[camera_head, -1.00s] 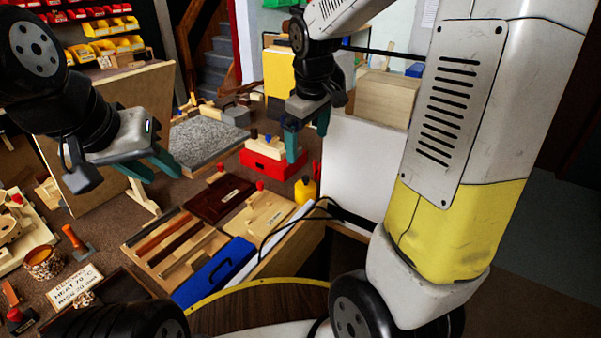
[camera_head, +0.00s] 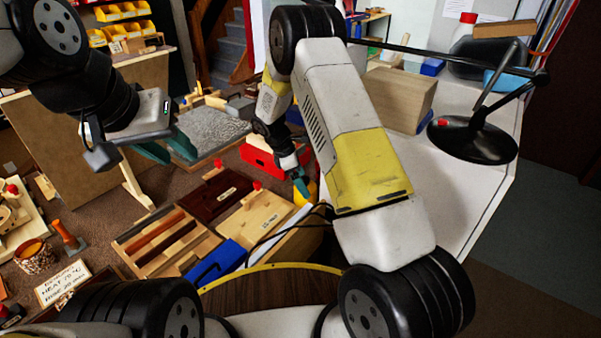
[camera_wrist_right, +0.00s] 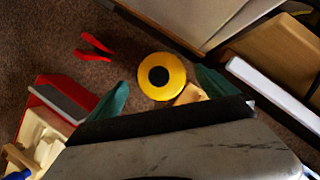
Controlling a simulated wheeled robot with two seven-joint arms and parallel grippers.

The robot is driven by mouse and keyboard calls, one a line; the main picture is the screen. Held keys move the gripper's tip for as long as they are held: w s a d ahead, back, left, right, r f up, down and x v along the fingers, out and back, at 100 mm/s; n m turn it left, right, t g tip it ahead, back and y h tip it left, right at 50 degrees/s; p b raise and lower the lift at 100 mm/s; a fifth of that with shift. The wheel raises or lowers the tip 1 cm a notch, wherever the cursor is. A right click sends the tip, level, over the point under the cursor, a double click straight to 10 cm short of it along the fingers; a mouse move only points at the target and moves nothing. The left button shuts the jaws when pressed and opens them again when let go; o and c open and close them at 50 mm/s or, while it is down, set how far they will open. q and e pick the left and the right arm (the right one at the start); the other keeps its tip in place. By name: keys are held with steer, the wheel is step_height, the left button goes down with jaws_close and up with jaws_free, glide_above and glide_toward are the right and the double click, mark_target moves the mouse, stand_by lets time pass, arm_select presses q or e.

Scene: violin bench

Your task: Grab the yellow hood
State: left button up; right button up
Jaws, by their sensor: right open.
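A round yellow piece with a black centre, which I take for the yellow hood (camera_wrist_right: 161,72), lies ahead of my right gripper (camera_wrist_right: 163,86) in the right wrist view. The gripper's green fingers are apart, one to each side of it in the picture, with nothing held. Whether they reach down to it I cannot tell. In the head view only a bit of the yellow hood (camera_head: 312,192) shows beside my right gripper (camera_head: 301,184), which hides part of it. My left gripper (camera_head: 168,150) is open and empty at the left, far from it.
A red box (camera_head: 258,158) stands left of the hood, and red handles (camera_wrist_right: 92,46) lie near it on the brown surface. A white cabinet (camera_head: 470,190) with a black lamp (camera_head: 470,138) is at the right. Wooden trays and a blue case (camera_head: 215,262) are in front.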

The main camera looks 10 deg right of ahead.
steer(key=x, duration=0.6)
steer(key=shift+d+f, duration=0.1)
steer(key=shift+f, duration=0.15)
steer(key=c, duration=1.5)
steer(key=shift+c, duration=0.3)
steer(key=shift+r, duration=0.2)
